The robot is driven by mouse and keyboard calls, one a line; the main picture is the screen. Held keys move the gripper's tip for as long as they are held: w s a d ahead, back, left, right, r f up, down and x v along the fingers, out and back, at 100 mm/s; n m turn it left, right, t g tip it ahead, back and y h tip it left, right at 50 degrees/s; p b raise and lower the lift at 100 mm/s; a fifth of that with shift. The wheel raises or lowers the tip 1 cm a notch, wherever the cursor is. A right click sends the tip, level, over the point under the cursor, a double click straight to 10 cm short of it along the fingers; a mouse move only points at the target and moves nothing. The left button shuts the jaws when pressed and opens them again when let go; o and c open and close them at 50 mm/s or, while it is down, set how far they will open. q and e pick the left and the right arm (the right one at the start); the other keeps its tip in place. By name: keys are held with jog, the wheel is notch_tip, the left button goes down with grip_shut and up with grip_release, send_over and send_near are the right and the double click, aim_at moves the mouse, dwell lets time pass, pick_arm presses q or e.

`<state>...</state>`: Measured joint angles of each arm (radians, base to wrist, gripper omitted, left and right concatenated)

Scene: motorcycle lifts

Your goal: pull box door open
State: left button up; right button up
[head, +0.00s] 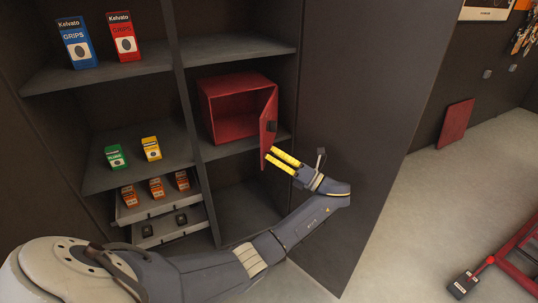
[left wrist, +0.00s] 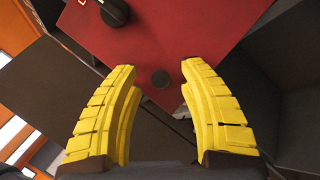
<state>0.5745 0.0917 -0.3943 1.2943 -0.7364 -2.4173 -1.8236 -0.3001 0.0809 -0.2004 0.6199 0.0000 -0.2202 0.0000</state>
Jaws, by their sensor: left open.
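A red box (head: 213,112) sits on a shelf of the dark cabinet. Its door (head: 268,112) stands open, swung out on the right side, and part of the empty-looking interior shows. A dark knob (head: 271,126) is on the door; a dark knob also shows in the left wrist view (left wrist: 114,12). My left gripper (head: 272,157) has yellow fingers and is open, at the door's lower edge. In the left wrist view the fingers are spread with the red door panel (left wrist: 185,40) ahead of them; I cannot tell whether they touch it. My right gripper is not in view.
The cabinet's shelves hold blue (head: 75,42) and red (head: 124,36) grip packs, with green (head: 115,156) and yellow (head: 151,148) packs lower. Drawers (head: 158,203) with small items stick out below. The cabinet side panel (head: 345,100) is right of the door.

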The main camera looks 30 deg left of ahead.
pick_arm(q)
jog(key=shift+a+r, duration=0.1)
jog(key=shift+a, duration=0.3)
jog(key=shift+o, duration=0.3)
grip_shut()
